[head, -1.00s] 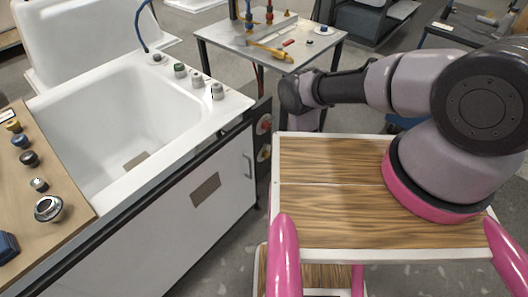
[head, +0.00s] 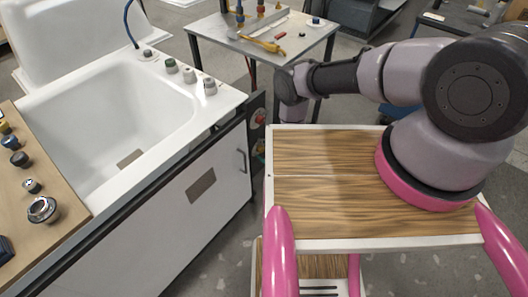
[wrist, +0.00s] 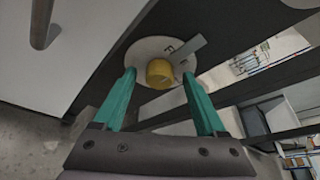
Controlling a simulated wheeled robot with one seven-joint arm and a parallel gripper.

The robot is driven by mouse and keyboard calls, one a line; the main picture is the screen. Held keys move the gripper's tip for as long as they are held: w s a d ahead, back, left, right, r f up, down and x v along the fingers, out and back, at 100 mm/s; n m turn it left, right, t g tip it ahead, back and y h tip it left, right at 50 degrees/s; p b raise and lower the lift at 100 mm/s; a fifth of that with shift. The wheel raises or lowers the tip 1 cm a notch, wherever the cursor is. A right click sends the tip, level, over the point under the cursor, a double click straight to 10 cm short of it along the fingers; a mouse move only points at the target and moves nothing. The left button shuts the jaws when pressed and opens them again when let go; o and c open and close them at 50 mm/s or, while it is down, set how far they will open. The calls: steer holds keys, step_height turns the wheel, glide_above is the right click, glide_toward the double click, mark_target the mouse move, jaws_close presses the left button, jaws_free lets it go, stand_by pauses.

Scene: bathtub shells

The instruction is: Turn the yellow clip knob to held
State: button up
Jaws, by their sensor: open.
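The yellow clip knob (wrist: 159,73) shows in the wrist view in front of a round white plate (wrist: 150,48) with dark lettering, partly covered. A grey flat piece (wrist: 188,48) sticks out beside the knob to the upper right. My gripper (wrist: 159,75) is open, its teal fingertips on either side of the knob. I cannot tell whether they touch it. In the head view my gripper is hidden, and I cannot make out the yellow knob clearly.
The white tub unit (head: 228,97) stands left, with a handle (head: 243,161) on its front. A red knob (head: 259,117) sits on its dark end panel. A metal table (head: 230,42) with tools stands behind. My wood-topped base is close by on the right.

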steer(key=shift+c, duration=0.3)
jaws_close()
